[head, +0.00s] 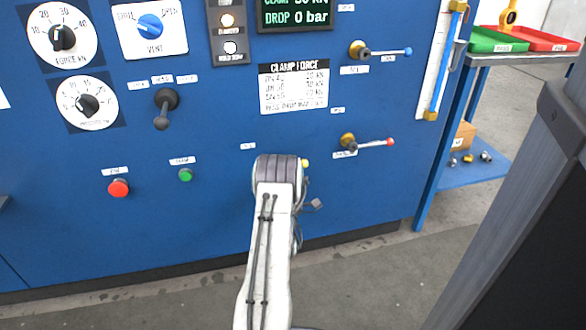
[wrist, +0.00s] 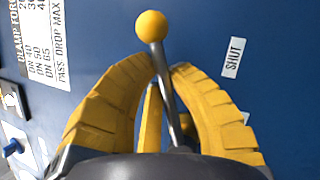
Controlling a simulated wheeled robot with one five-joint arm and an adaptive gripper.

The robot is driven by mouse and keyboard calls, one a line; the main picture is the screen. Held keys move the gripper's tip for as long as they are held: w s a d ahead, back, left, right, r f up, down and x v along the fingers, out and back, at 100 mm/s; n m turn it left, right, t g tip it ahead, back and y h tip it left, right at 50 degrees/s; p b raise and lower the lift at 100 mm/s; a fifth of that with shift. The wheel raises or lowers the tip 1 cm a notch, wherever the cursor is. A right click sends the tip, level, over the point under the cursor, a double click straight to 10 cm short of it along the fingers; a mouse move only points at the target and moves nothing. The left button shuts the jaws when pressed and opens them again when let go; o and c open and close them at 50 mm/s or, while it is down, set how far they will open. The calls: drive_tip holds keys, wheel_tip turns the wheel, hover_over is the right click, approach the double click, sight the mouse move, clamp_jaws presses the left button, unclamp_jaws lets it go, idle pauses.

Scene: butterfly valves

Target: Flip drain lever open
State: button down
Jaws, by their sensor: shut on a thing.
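The lever with a yellow ball knob (wrist: 151,26) and a metal stem shows in the wrist view. My gripper (wrist: 165,64) has its yellow fingers closed around the stem, just below the knob. The knob sticks out past the fingertips. The base of the lever is hidden behind the fingers and the gripper body. A label reading SHUT (wrist: 232,57) is on the blue panel to the right of the knob. In the head view only the yellow knob (head: 305,163) shows, at the right of my arm, which hides my gripper and the rest of the lever.
On the panel (head: 225,225), a blue-tipped lever (head: 385,52) and a red-tipped lever (head: 368,145) are to the right of my arm. A black-handled lever (head: 164,108), a red button (head: 119,187) and a green button (head: 186,175) are left. A blue bench (head: 480,170) stands at far right.

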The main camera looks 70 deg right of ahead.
drive_tip(key=shift+w+a, duration=0.1)
drive_tip(key=shift+w, duration=0.05)
drive_tip(key=c, duration=1.5)
unclamp_jaws()
drive_tip(key=shift+a, duration=0.1)
drive_tip(key=o, duration=0.4)
drive_tip(key=shift+r, duration=0.1)
wheel_tip(320, 180, up, 10)
drive_tip(key=shift+f, duration=0.1)
